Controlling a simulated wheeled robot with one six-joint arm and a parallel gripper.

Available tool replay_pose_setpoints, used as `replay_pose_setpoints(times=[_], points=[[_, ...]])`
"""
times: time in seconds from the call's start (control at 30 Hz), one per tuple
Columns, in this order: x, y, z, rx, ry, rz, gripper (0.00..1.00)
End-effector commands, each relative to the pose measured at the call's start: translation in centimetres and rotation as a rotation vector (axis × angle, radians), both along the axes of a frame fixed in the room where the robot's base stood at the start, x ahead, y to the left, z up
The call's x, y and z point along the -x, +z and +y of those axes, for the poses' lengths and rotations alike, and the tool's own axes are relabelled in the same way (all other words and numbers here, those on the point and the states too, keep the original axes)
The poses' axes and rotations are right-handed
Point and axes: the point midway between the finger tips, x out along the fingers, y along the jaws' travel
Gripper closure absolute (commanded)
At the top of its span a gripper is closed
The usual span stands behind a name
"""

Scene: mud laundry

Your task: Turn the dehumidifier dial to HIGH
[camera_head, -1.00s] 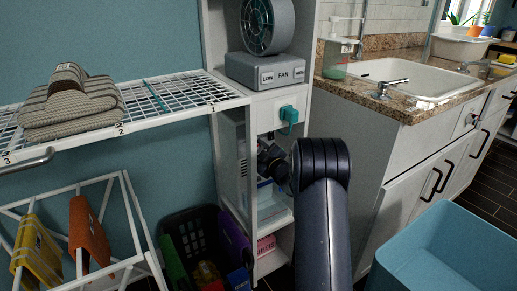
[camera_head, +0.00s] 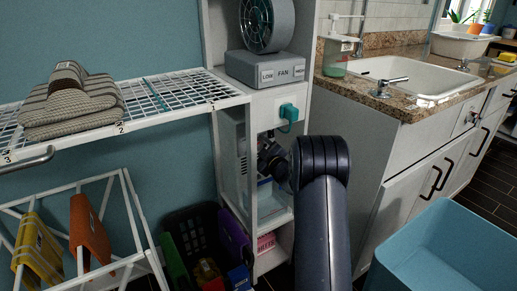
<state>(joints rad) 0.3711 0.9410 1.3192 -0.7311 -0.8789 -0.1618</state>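A pale, vented appliance side (camera_head: 241,150), which may be the dehumidifier, shows in the open cabinet below the fan. I cannot make out its dial or any HIGH mark on it. My arm rises in front of the cabinet and bends into it. The dark end of my arm with my gripper (camera_head: 272,160) is inside the opening, close to the appliance's right side. The fingers are too small and dark to tell open from shut, and I cannot tell whether they touch anything.
A white wire shelf (camera_head: 180,98) juts out at left. A dark basket (camera_head: 186,222) is below. A blue bin (camera_head: 440,215) and sink counter (camera_head: 385,105) are at right.

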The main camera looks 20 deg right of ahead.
Motion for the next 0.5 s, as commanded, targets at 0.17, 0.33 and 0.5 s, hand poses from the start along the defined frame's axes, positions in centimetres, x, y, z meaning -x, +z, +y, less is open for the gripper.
replay_pose_setpoints(times=[0.17, 0.33, 0.5], points=[[0.0, 0.1, 0.0, 0.001, 0.001, -0.001, 0.41], [0.7, 0.1, -0.2, 0.001, -0.001, 0.001, 0.41], [3.1, 0.1, -0.6, 0.000, -0.001, 0.002, 0.41]])
